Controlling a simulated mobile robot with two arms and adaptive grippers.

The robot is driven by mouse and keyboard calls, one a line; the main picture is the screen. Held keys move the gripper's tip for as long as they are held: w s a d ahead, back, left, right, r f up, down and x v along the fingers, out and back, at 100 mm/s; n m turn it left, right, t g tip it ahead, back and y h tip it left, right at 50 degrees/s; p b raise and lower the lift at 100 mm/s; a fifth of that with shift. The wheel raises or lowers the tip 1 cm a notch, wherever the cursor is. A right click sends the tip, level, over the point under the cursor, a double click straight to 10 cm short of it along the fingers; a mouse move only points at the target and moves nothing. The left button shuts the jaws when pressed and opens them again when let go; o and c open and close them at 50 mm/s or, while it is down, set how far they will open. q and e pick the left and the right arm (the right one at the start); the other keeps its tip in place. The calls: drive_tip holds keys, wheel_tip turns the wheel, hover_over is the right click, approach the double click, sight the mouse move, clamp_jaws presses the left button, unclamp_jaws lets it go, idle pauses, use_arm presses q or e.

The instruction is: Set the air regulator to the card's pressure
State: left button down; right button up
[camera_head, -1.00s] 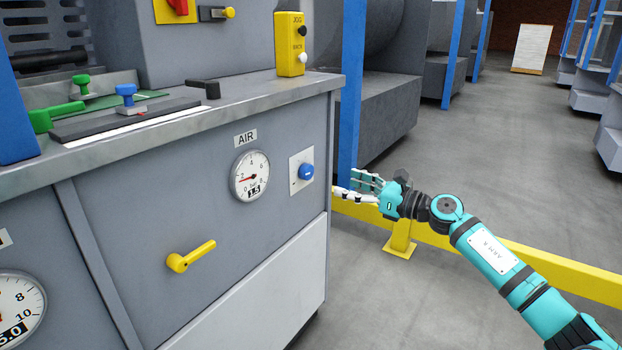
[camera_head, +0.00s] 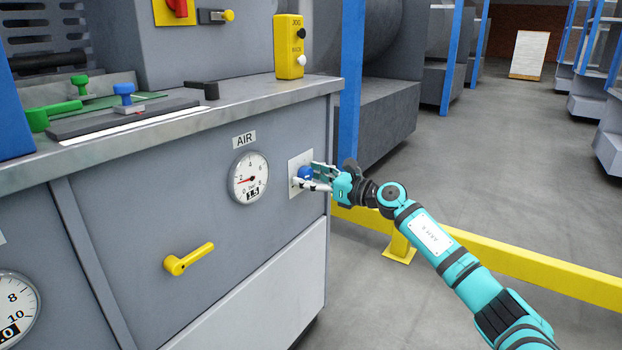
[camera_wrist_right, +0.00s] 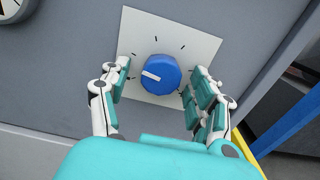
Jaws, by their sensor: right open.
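The air regulator is a blue knob (camera_head: 305,173) on a white square plate (camera_head: 294,188) on the grey cabinet front. In the right wrist view the knob (camera_wrist_right: 161,74) has a white pointer line aimed left and slightly up, with tick marks around it. My right gripper (camera_head: 318,178) is open, its fingers on either side of the knob with gaps showing in the wrist view (camera_wrist_right: 160,92). The AIR gauge (camera_head: 249,178) is left of the knob; its red needle points left, near 2, and its small readout is too small to read surely. No pressure card is readable. My left gripper is not in view.
A yellow lever (camera_head: 188,259) sticks out below the gauge. Another gauge (camera_head: 15,312) is at the lower left. A yellow JOG/BACK button box (camera_head: 289,47) stands on the counter. A blue post (camera_head: 350,95) and a yellow floor rail (camera_head: 480,264) are right of the cabinet.

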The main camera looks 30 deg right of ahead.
drive_tip(key=c, duration=1.2)
drive_tip(key=shift+p, duration=0.4)
